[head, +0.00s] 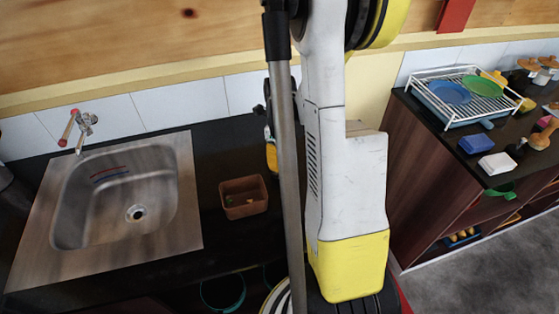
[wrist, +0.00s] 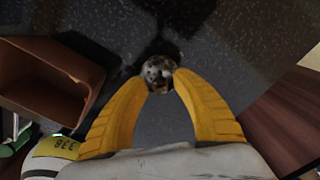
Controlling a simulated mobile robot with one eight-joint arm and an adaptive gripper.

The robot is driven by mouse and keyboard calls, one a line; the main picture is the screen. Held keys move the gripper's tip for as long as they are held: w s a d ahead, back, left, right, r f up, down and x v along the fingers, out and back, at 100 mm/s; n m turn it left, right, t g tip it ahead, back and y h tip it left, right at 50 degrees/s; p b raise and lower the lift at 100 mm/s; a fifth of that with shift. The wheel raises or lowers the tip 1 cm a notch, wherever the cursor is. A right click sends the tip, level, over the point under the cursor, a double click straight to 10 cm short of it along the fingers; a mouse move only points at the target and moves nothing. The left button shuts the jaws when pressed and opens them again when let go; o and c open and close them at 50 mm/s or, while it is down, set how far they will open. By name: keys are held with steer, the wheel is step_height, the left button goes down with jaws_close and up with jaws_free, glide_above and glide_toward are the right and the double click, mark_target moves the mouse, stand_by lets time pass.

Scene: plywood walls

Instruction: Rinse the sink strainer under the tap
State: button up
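In the wrist view a small round, mottled metallic piece, which looks like the sink strainer (wrist: 159,72), sits between the yellow fingertips of my gripper (wrist: 162,82). The fingertips close in on it from both sides, over the dark speckled counter. In the head view my arm hides the strainer and most of my gripper. Only a bit of yellow finger (head: 271,157) shows right of the terracotta box. The tap (head: 86,124), with an orange-red handle, is on the wall above the steel sink (head: 188,222). The sink's drain (head: 136,213) shows at the bottom of the basin.
An open terracotta box (head: 244,198) stands between sink and gripper; it also shows close by in the wrist view (wrist: 45,75). At the right, a dish rack (head: 463,97) with plates stands on another dark counter. Blue and white boxes (head: 477,143) are near it.

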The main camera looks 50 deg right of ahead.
mark_target(280, 160)
step_height(280, 160, up, 12)
steer(key=r+p, duration=0.1)
steer(key=p, duration=0.3)
steer(key=s+a+r+n+t, duration=0.2)
steer(key=a+r+n, duration=0.3)
steer(key=a+n, duration=0.8)
steer(key=s+a+r+n+t, duration=0.1)
steer(key=a+r+n+t, duration=0.4)
steer(key=a+n, duration=0.9)
steer(key=n, duration=0.6)
steer(key=shift+s+a, duration=0.3)
steer(key=shift+s, duration=0.1)
steer(key=shift+o, duration=0.2)
steer(key=shift+n, duration=0.3)
